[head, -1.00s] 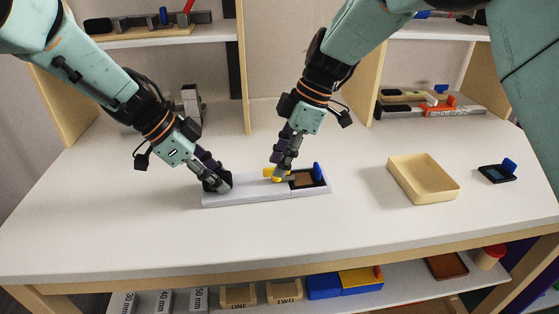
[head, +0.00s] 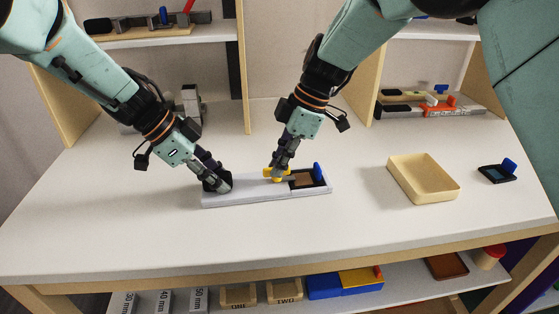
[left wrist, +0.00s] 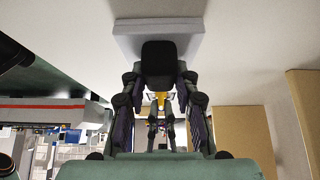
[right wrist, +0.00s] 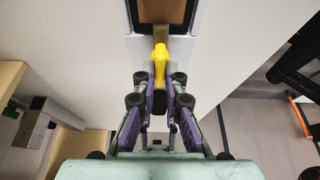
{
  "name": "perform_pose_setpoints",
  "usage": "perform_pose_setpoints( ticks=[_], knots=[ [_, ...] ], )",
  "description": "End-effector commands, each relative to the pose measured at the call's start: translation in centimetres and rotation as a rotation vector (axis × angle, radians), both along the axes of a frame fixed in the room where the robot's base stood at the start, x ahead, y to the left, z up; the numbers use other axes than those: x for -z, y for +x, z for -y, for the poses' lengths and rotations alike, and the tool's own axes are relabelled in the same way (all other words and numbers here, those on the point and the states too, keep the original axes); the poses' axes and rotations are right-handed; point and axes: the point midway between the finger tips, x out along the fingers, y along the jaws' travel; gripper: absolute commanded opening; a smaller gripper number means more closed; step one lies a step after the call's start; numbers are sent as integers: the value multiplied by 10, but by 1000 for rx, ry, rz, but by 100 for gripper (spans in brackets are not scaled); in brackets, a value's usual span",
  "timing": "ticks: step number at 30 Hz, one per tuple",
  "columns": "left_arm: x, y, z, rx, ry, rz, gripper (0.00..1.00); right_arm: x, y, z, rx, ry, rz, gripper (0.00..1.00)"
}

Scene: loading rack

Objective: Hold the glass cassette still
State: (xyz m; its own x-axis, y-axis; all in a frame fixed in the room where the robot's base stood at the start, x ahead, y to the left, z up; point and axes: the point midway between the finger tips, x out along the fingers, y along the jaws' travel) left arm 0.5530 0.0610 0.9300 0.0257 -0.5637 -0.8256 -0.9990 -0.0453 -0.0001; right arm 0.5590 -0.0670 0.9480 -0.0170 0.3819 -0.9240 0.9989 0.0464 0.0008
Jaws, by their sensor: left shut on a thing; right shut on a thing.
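A long pale grey body (head: 247,192), which I take to be the cassette, lies flat on the white table. Its right end has a dark-framed recess with a brown inside (head: 304,180) and an upright blue tab (head: 318,173). My left gripper (head: 217,183) is shut on a black block (left wrist: 158,62) at the body's left end. My right gripper (head: 277,171) is shut on a yellow handle (right wrist: 160,65) beside the recess. A grey strip runs from the handle toward the recess. The fingers partly hide both held parts. No glass can be made out in the recess.
An empty cream tray (head: 424,190) and a small dark frame with a blue tab (head: 497,173) stand to the right. Shelves with tools stand behind. A lower shelf (head: 410,289) holds labelled boxes. The table in front of the grey body is clear.

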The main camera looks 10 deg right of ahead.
Motion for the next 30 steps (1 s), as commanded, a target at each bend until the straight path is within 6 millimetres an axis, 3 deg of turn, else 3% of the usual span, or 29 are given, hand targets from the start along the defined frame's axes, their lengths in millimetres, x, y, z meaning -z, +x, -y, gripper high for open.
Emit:
perform_pose_setpoints(
  ticks=[11,30],
  knots=[
    [1,0,0,0,2,-1,0,0,-1,0,49,1,-2,0],
    [1,0,0,-2,2,-1,0,-1,-3,-1,440,0,0,0]
  ],
)
